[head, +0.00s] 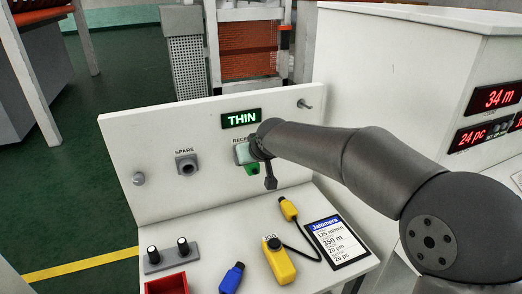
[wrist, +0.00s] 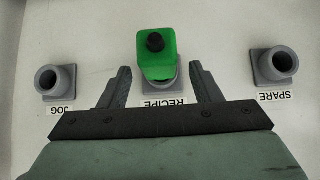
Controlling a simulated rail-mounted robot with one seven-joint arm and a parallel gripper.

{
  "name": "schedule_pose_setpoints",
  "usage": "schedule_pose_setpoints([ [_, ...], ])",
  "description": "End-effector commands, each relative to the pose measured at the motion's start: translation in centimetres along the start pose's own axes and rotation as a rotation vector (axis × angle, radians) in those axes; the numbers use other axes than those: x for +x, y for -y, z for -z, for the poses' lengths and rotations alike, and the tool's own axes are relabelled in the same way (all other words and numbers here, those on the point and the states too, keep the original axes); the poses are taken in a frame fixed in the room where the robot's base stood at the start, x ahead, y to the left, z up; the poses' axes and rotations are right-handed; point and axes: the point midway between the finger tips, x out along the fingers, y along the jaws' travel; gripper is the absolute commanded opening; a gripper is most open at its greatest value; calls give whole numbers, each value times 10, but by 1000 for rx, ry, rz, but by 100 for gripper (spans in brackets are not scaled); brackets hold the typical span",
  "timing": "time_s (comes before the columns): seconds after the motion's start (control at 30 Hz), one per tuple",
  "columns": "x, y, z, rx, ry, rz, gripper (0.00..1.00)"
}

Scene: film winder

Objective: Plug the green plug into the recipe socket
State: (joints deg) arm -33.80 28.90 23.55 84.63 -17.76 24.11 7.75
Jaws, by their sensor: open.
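The green plug (wrist: 156,54) stands at the recipe socket (wrist: 160,86) on the white panel, in line with it. A grey part of the socket shows beside the plug, and I cannot tell how deep the plug sits. My gripper (wrist: 160,72) is open, with one finger to each side of the plug and socket and a gap on both sides. In the head view the green plug (head: 252,169) shows in part below my gripper's pale body, and my arm hides much of the socket. A lit sign (head: 241,118) above reads THIN in green.
The spare socket (head: 187,165) and the jog socket (wrist: 55,81) flank the recipe socket, both empty. On the desk lie a blue plug (head: 231,279), a yellow plug (head: 288,209), a yellow corded box (head: 278,262), a Jalomera card (head: 337,243) and a red tray (head: 167,284).

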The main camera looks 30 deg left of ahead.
Motion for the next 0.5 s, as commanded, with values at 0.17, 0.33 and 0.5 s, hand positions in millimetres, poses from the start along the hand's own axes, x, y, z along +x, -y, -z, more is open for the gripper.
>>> schedule_pose_setpoints([
  [0.17,-43,-2,0,1,-5,-4,58],
  [0.33,-85,-2,0,0,-5,-4,58],
  [0.5,-121,-1,0,0,-4,-3,58],
])
